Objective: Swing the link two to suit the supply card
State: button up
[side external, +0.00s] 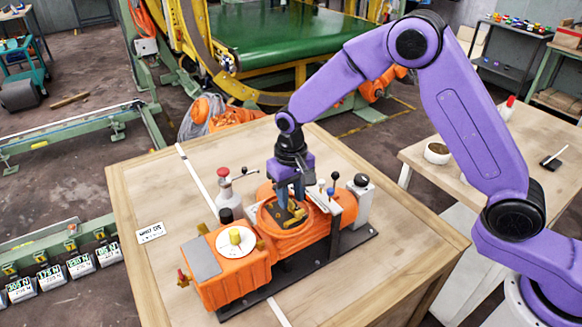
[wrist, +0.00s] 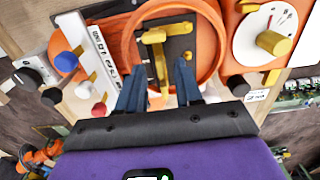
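An orange machine (side external: 225,275) stands on the wooden table, with a round orange housing (side external: 262,222) open at the top. Inside it, brass-yellow link bars lie on a dark plate (side external: 283,218); in the wrist view one bar (wrist: 153,37) lies across the plate and another (wrist: 160,68) runs toward my fingers. Which is link two, I cannot tell. A small white card (side external: 150,232) lies on the table; its print is too small to read surely. My gripper (side external: 291,192) points down into the housing. In the wrist view its blue fingers (wrist: 158,82) are apart, with nothing clearly held.
A white dial with a yellow knob (side external: 235,237) sits left of the housing. A bottle with a red cap (side external: 223,185), a labelled white plate (wrist: 100,55) and ball-topped levers stand close around the housing. The table's front right (side external: 410,245) is clear.

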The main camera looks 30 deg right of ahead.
aim_at(294, 204)
notch_tip(294, 204, up, 17)
dwell(0.4)
jog(key=shift+f, duration=0.15)
jog(key=s+d+f+n, duration=0.1)
jog(key=s+d+n, duration=0.3)
jog(key=s, duration=0.7)
jog(key=s+d+f+n, duration=0.2)
jog(key=s+d+n, duration=0.2)
jog(key=s+d, duration=0.3)
jog(key=s+d+f+n, duration=0.1)
jog(key=s+d+n, duration=0.3)
jog(key=s, duration=1)
jog(key=shift+s+d+f, duration=0.15)
jog(key=shift+s+d, duration=0.2)
jog(key=shift+d, duration=0.35)
